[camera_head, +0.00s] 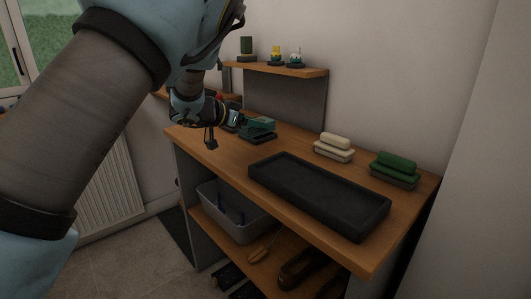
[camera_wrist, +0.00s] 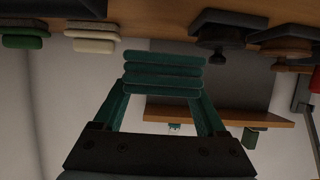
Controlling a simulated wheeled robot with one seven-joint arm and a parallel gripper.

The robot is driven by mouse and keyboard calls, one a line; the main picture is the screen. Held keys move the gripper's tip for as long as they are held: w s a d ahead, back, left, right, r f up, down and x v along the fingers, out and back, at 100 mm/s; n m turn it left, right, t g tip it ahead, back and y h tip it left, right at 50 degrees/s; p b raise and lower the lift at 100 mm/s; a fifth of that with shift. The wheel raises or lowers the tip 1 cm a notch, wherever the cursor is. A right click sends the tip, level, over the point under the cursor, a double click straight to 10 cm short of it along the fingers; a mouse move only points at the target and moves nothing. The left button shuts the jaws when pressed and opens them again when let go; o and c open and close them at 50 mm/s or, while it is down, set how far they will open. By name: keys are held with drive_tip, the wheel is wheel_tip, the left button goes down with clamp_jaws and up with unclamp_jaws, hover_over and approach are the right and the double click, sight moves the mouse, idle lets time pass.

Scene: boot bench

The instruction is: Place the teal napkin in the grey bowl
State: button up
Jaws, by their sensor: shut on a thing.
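The teal napkin (camera_wrist: 165,73) is a folded stack of layers between the two fingertips in the wrist view. My gripper (camera_wrist: 164,90) is shut on it, with a green finger at each side. In the head view the napkin (camera_head: 262,122) shows at the far left part of the bench top, close over a dark dish (camera_head: 264,138). I cannot tell whether it touches the dish. My gripper (camera_head: 240,119) reaches it from the left, partly hidden by my arm. I cannot make out a grey bowl for certain in either view.
A long black tray (camera_head: 318,196) lies on the bench's front. A cream stack (camera_head: 334,143) and a green stack (camera_head: 394,165) sit behind it. A wall shelf (camera_head: 285,69) holds small items. A grey bin (camera_head: 228,213) and brown shoes (camera_head: 302,269) are below.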

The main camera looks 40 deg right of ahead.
sight(256, 156)
wheel_tip(256, 156, down, 8)
drive_tip(key=shift+r+p, duration=0.1)
drive_tip(key=shift+p, duration=0.2)
drive_tip(key=o, duration=1.3)
drive_tip(key=shift+c, duration=0.2)
drive_tip(key=b+v, duration=0.1)
drive_tip(key=v, duration=1.1)
drive_tip(key=shift+a, duration=0.1)
